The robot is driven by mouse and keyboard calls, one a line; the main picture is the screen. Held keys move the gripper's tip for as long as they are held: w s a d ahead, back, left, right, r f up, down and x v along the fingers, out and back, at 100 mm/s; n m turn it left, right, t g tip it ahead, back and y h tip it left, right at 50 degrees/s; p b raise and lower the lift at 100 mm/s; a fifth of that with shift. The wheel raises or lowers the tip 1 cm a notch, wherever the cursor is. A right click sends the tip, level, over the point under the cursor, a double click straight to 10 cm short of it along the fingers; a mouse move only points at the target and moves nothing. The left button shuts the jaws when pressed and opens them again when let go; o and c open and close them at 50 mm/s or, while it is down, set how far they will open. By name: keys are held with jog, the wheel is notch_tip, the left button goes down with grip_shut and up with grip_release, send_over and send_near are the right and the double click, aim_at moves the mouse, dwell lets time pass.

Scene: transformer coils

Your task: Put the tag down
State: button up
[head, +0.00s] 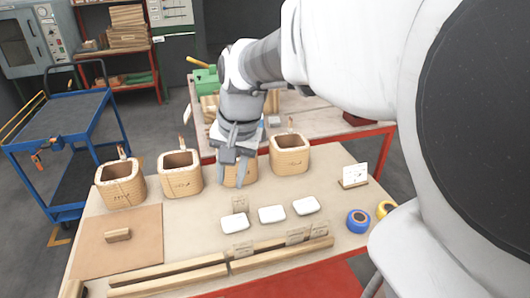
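My gripper (231,184) points down over the work table, in front of a wound coil (249,174) that it partly hides. Its two fingers look apart, with no tag visible between them. A small tan tag (240,203) is just below the fingertips, behind the left white dish (234,222). Whether it touches the table or a finger is hard to tell. More tan tags show near the front: one (243,250) in front of the left dish, and two (297,236) (319,230) farther right.
More coils stand at the left (121,184), beside it (180,174) and at the right (290,154). Two more white dishes (271,214) (306,206) sit mid-table. Wooden bars (168,280) line the front. A white card (354,175) and blue tape roll (359,221) are at right.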

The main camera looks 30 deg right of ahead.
jog(key=s+a+r+n+t+h, duration=0.1)
jog(key=s+a+n+t, duration=0.2)
jog(key=s+n, duration=0.4)
jog(key=shift+s+r+n, duration=0.25)
jog(key=shift+s+n, duration=0.15)
jog(key=shift+s, duration=2.4)
